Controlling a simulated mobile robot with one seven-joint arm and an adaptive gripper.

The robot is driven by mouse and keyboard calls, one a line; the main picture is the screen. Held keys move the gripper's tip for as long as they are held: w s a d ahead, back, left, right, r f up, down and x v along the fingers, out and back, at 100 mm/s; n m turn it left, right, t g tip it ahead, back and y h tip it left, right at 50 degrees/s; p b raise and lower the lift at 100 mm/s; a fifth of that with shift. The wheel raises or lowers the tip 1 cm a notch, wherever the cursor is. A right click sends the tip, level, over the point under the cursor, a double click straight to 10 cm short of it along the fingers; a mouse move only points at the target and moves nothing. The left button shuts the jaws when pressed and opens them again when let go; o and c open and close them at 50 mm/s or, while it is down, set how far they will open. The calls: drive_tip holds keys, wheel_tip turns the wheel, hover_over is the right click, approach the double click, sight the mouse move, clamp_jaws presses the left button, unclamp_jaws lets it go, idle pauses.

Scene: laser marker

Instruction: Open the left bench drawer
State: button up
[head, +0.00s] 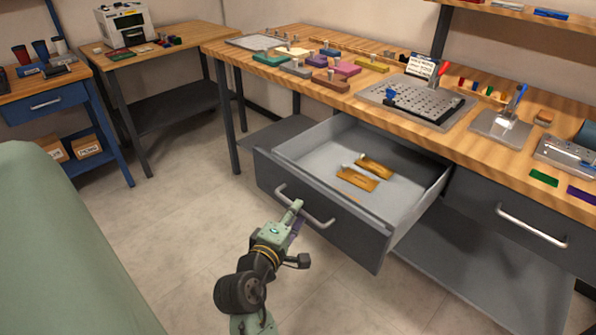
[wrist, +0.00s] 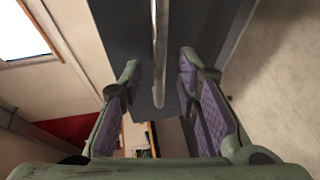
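The left bench drawer (head: 330,237) is pulled well out from under the wooden bench, and its grey inside shows. Its silver bar handle (head: 318,222) is on the dark front. My gripper (head: 297,207) is at the left part of this handle. In the wrist view the two fingers of my gripper (wrist: 160,72) stand apart, with the handle (wrist: 160,45) running between their tips. A gap shows on each side of the bar, so the fingers look open and not clamped on it.
Two brown-yellow pieces (head: 362,177) lie in the drawer. A second, closed drawer (head: 510,218) is to the right, above a grey lower shelf (head: 480,277). The bench top (head: 330,105) holds blocks and a perforated plate. A green surface (head: 60,260) is at the left; floor between is clear.

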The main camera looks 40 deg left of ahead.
drive_tip(key=v, duration=0.9)
drive_tip(key=shift+s, duration=0.15)
drive_tip(key=shift+d+r, duration=0.1)
